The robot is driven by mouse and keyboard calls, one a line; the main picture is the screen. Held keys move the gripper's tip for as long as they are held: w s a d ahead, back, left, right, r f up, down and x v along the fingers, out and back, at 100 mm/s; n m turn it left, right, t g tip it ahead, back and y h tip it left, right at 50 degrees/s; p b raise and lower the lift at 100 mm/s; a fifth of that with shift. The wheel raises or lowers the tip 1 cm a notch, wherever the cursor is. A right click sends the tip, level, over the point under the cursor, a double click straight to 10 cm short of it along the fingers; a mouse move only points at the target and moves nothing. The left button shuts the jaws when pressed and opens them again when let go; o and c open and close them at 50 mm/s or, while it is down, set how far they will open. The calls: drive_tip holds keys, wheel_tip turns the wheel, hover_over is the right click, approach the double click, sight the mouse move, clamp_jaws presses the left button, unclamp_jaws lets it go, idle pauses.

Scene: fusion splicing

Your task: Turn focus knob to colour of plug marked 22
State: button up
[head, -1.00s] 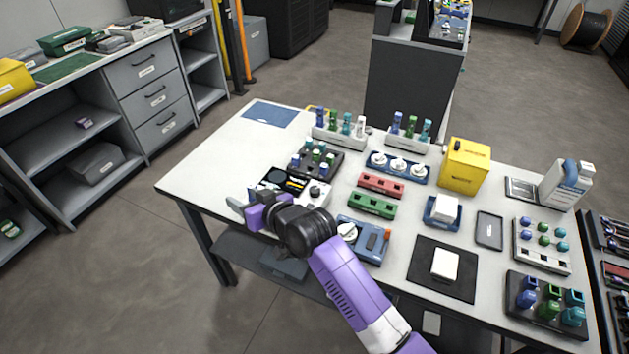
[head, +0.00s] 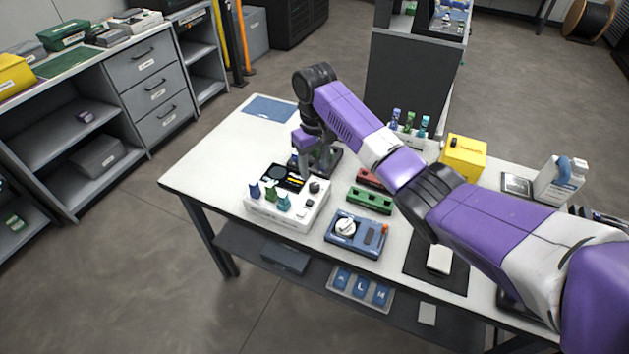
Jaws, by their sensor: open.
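The white splicer box (head: 285,222) has a dark screen and a round black knob (head: 314,187) at its right. Along its front stand a blue plug (head: 254,191), a green plug (head: 268,194) and a teal plug (head: 284,203). A blue unit (head: 352,240) to the right carries a white round dial (head: 345,227). I cannot tell which is labelled focus. Number marks are too small to read, so plug 22 cannot be picked out. My gripper (head: 313,168) is open and points down just behind the black knob. Whether it touches the knob is unclear. It hides much of the dark plug tray (head: 333,160).
A green block (head: 370,201) and a red block (head: 369,178) lie right of the gripper. A yellow box (head: 464,158) stands farther right. The table's left part is clear around a blue mat (head: 270,110).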

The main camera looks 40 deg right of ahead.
sight(315, 185)
wheel_tip(315, 185, down, 7)
drive_tip(key=shift+r, duration=0.15)
clamp_jaws()
idle(0.4)
